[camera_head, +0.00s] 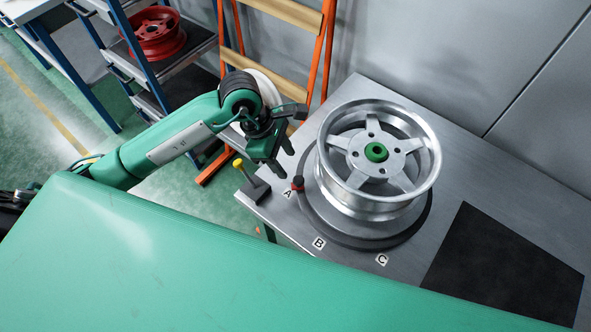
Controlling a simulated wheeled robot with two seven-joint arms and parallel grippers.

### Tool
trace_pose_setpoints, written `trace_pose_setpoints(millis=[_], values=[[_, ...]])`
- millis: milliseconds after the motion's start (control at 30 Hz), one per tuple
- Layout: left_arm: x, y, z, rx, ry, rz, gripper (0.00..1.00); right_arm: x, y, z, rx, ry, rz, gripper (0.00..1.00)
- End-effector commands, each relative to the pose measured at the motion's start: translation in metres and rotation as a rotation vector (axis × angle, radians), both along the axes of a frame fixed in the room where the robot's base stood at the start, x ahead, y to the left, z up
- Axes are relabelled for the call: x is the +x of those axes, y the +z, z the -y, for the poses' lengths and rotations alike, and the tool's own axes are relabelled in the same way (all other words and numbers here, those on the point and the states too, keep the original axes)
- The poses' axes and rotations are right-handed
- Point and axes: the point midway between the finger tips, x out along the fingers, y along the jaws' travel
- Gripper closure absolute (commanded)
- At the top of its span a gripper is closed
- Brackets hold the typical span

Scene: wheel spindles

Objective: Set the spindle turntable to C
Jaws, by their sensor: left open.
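The spindle turntable (400,236) is a dark round base on the grey metal table. A silver five-spoke wheel (412,187) with a green hub cap (376,152) sits on it. A small red-and-black knob (297,184) stands at the turntable's left edge, beside label A (287,194). Label B (318,243) and label C (382,259) lie along the turntable's front edge. My left gripper (283,164) is open and empty, pointing down, above and slightly left of the knob and apart from it. My right gripper is not in view.
A yellow-topped lever on a dark block (254,188) stands at the table's left corner, below my left gripper. A black mat (505,262) lies to the right. Behind are an orange ladder-like frame (322,50) and a shelf with a red wheel (155,35).

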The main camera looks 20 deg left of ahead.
Motion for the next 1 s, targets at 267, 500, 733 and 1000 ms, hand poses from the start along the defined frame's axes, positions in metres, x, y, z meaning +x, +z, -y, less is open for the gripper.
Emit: trace_pose_setpoints(millis=[267, 500, 733, 1000], values=[[0.0, -0.047, 0.021, -0.001, -0.001, -0.004, 0.52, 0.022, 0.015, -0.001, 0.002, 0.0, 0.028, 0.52], [0.001, -0.065, 0.027, 0.0, 0.0, 0.0, 0.52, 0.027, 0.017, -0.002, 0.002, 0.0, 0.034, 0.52], [0.001, -0.067, 0.028, 0.0, -0.001, 0.0, 0.52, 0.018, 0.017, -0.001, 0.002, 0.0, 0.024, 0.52], [0.001, -0.067, 0.028, 0.0, -0.001, 0.001, 0.95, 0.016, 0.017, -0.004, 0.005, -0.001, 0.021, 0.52]])
